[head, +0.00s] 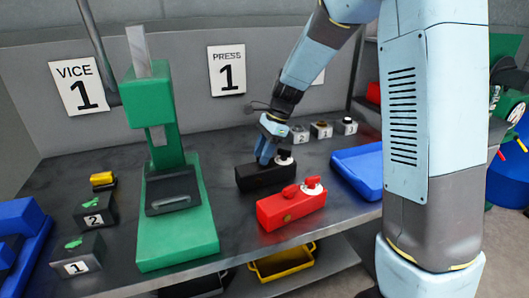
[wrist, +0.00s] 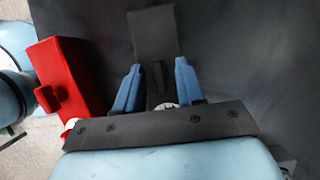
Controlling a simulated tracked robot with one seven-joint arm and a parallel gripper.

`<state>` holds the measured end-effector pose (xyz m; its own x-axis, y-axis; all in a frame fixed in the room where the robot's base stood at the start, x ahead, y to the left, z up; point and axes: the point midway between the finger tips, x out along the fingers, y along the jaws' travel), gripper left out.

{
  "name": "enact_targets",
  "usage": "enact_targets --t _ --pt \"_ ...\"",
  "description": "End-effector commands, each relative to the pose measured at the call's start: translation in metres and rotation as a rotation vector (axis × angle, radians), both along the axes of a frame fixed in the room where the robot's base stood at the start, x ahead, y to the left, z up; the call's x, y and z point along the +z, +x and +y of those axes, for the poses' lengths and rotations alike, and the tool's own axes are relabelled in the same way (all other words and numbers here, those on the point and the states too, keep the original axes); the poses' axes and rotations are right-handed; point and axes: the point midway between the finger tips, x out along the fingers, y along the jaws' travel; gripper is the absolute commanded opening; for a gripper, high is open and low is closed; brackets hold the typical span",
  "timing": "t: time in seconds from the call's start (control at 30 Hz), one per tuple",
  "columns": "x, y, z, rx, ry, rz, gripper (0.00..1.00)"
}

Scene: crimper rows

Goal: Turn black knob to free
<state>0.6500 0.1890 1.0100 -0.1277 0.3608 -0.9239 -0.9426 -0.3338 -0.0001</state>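A black box (head: 262,180) lies on the dark bench in the head view, with a white round part (head: 285,158) at its right end. My gripper (head: 265,160) points down at the top of this box and hides part of it. In the wrist view the black box (wrist: 155,35) runs up between the blue fingers, and its black knob (wrist: 157,76) shows between them. My gripper (wrist: 157,85) is open, with a gap on each side of the knob. Whether the fingertips touch the box cannot be told. The white part is mostly hidden in the wrist view.
A red box (head: 291,207) with a red knob stands close in front and right; it also shows in the wrist view (wrist: 75,75). A blue tray (head: 358,172) is at the right, a green press (head: 175,215) at the left. Small switch blocks (head: 321,130) line the back.

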Motion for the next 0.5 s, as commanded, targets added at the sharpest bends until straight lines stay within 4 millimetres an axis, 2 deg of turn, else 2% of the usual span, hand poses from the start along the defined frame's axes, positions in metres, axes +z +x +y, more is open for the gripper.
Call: enact_targets --t 0.13,0.5 --pt "0.0001 0.0 -0.0002 0.0 0.0 0.0 0.36" --pt "0.0003 0.0001 -0.0006 -0.001 0.0 0.0 0.01"
